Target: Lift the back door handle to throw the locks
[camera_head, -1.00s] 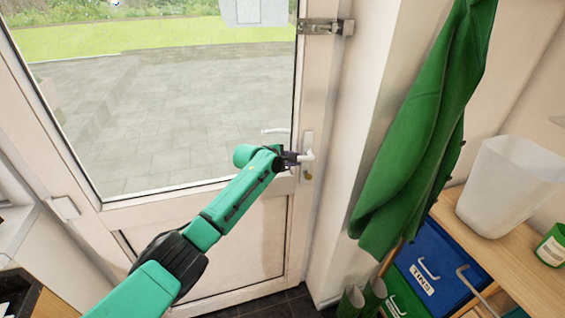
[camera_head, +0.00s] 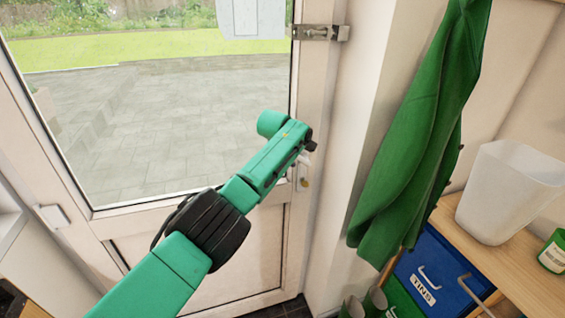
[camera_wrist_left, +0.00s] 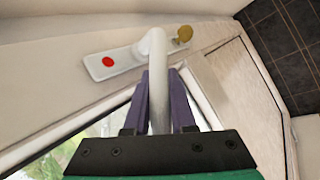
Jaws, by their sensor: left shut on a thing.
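The white back door (camera_head: 240,235) with its large glass pane fills the left of the head view. My left gripper (camera_head: 308,147) is at the door's right edge, over the handle. In the left wrist view its two purple fingers (camera_wrist_left: 159,78) are shut on the white door handle (camera_wrist_left: 157,48), one on each side. The handle's pale backplate (camera_wrist_left: 104,64) has a red dot, and a brass key (camera_wrist_left: 184,34) sits at its other end. In the head view the gripper hides most of the handle; the lower backplate (camera_head: 303,177) shows beneath it. My right gripper is not in view.
A metal bolt (camera_head: 322,33) is high on the door's right edge. A green cloth (camera_head: 415,130) hangs right of the door. A wooden shelf (camera_head: 505,265) holds a white bin (camera_head: 505,190) and a green tin (camera_head: 553,250), with a blue drawer (camera_head: 432,272) below.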

